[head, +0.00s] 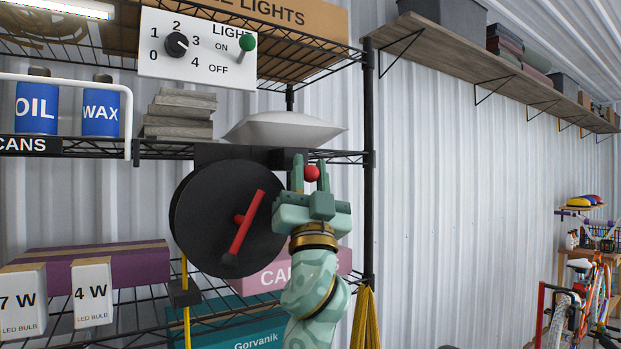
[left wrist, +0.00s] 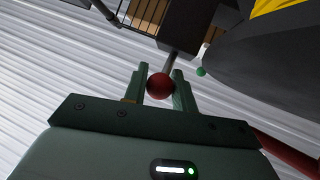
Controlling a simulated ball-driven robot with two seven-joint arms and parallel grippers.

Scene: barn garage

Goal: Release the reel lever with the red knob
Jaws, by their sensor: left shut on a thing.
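The red knob (head: 312,173) of the reel lever sits between the fingers of my left gripper (head: 310,172), which is shut on it. In the left wrist view the red knob (left wrist: 160,86) shows between the two green fingers (left wrist: 161,88). A short grey rod (left wrist: 171,62) runs from the knob to a dark block (left wrist: 190,28). The black reel (head: 205,220) hangs under the shelf, left of the gripper, with a red crank handle (head: 246,225) on its face. A yellow strap (head: 185,310) hangs below it. My right gripper is not in view.
A light panel (head: 198,50) with a black dial and a green-knobbed lever (head: 247,45) is above. A white sack (head: 285,129) lies on the shelf over the reel. A black shelf post (head: 369,200) stands close right of the gripper. Boxes (head: 100,265) fill the lower shelf.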

